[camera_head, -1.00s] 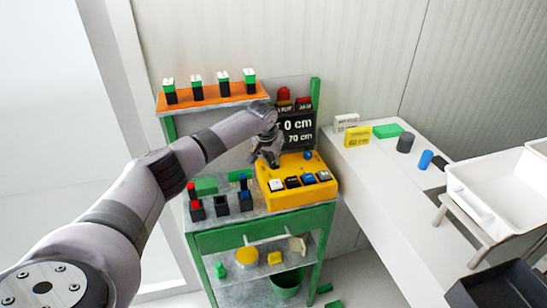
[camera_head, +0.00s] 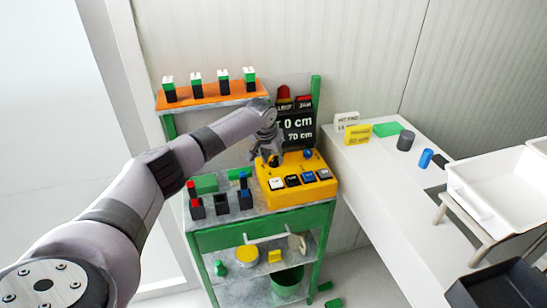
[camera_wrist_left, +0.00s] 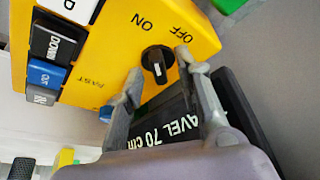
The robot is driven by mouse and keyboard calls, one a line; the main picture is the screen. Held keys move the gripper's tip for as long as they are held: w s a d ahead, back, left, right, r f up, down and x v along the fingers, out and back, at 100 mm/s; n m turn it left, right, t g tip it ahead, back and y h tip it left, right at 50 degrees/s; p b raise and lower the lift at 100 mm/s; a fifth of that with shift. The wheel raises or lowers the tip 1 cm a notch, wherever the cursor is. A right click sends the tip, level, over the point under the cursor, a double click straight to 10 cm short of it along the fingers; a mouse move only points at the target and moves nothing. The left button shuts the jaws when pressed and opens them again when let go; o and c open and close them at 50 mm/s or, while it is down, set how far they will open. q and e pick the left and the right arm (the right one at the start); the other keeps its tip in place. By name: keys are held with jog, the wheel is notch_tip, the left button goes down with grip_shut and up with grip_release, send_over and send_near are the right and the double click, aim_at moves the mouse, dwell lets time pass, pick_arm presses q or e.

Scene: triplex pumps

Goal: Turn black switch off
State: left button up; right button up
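The black switch (camera_wrist_left: 157,62) is a round knob with a white mark on the yellow control box (camera_wrist_left: 113,40), below the printed words ON and OFF in the left wrist view. My left gripper (camera_wrist_left: 160,73) is open, with one finger on each side of the knob. Whether either finger touches it I cannot tell. In the head view my left gripper (camera_head: 270,158) is over the back left part of the yellow box (camera_head: 298,198) and hides the knob. My right gripper is not in view.
White, black and blue buttons (camera_head: 293,181) line the front of the box, and a blue knob (camera_head: 308,153) sits at its back. A display (camera_head: 297,128) stands behind. Small switch blocks (camera_head: 221,205) are on the left of the green cart. A white table (camera_head: 375,190) is at right.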

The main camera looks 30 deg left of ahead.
pick_arm(q)
jog(key=v, duration=0.7)
jog(key=shift+o, duration=0.3)
